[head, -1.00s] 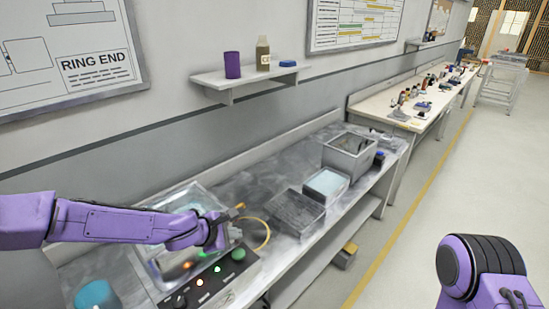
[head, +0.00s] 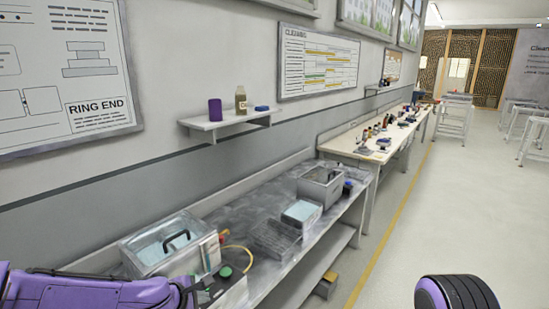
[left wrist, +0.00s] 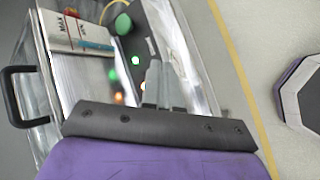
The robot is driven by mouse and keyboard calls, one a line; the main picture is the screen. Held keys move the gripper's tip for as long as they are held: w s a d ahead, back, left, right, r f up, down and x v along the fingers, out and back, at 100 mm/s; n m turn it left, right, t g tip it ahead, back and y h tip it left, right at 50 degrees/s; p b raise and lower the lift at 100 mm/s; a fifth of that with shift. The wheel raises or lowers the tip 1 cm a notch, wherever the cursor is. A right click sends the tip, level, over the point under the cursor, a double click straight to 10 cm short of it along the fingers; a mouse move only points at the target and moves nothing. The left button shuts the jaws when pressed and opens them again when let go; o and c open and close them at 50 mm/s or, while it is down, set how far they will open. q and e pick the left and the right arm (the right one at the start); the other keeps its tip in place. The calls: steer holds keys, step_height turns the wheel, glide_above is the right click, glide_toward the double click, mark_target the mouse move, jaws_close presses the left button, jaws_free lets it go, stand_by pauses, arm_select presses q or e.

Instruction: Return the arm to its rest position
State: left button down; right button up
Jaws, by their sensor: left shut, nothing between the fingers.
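My left arm, purple, comes in low at the left of the head view. My left gripper (head: 207,288) is shut and empty, partly seen at the bottom edge, near the clear tank and the control box. In the left wrist view its grey fingers (left wrist: 158,75) are together with nothing between them. Part of my right arm, purple and black, shows at the bottom right of the head view; its gripper is out of view.
A clear lidded tank (head: 150,250) with a black handle (head: 176,240) stands on the grey bench (head: 262,195). A control box with a green button (head: 225,271) is in front of it. Grey bins (head: 320,188) stand further along. The floor (head: 420,220) at right is clear.

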arm_select(q)
steer(key=s+a+f+m+g+y+b, duration=0.1)
steer(key=s+a+f+m+y+b, duration=0.1)
steer(key=s+f, duration=0.8)
steer(key=s+a+f+m+g+y+b, duration=0.2)
steer(key=s+a+f+m, duration=0.3)
steer(key=s, duration=0.8)
steer(key=s+a+f+m+g+y+b, duration=0.1)
steer(key=s+a+f+m+b, duration=0.3)
steer(key=s+f, duration=0.8)
step_height(320, 180, down, 3)
steer(key=shift+r+m+g+y, duration=0.15)
steer(key=shift+m+g+y, duration=0.15)
steer(key=shift+m+y, duration=0.7)
